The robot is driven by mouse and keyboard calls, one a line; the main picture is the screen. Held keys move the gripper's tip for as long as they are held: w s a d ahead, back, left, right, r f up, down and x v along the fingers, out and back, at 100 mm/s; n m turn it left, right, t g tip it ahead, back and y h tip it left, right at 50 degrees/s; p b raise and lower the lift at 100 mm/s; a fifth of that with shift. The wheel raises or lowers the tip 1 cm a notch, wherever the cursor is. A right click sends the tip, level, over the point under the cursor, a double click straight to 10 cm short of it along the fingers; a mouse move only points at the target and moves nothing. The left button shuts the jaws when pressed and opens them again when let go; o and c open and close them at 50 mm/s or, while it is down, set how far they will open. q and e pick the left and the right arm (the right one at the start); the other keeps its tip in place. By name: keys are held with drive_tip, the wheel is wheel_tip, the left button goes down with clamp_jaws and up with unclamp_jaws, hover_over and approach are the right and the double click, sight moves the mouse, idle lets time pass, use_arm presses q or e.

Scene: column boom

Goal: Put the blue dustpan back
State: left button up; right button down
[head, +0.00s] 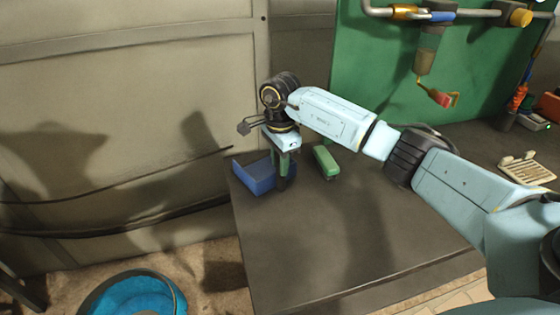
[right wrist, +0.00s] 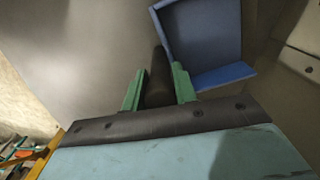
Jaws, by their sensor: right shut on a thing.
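The blue dustpan (head: 258,175) is at the far left corner of the dark table (head: 330,230), beside the wall panel. Its pan also shows in the right wrist view (right wrist: 205,38), with a dark handle (right wrist: 159,75) running between my green fingers. My right gripper (head: 283,168) points down over the corner and is shut on that handle; it also shows in the right wrist view (right wrist: 158,88). I cannot tell whether the pan touches the table top. My left gripper is not in view.
A green block-like thing (head: 325,161) lies on the table just right of my right gripper. A green board (head: 380,80) with pipes stands behind. A beige rack (head: 526,169) is at the right. A blue round container (head: 135,296) is on the floor. The table's middle is clear.

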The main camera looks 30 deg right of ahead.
drive_tip(key=c, duration=1.1)
unclamp_jaws()
drive_tip(key=shift+f, duration=0.1)
drive_tip(key=shift+r, duration=0.25)
wheel_tip(320, 180, up, 12)
drive_tip(key=shift+f, duration=0.1)
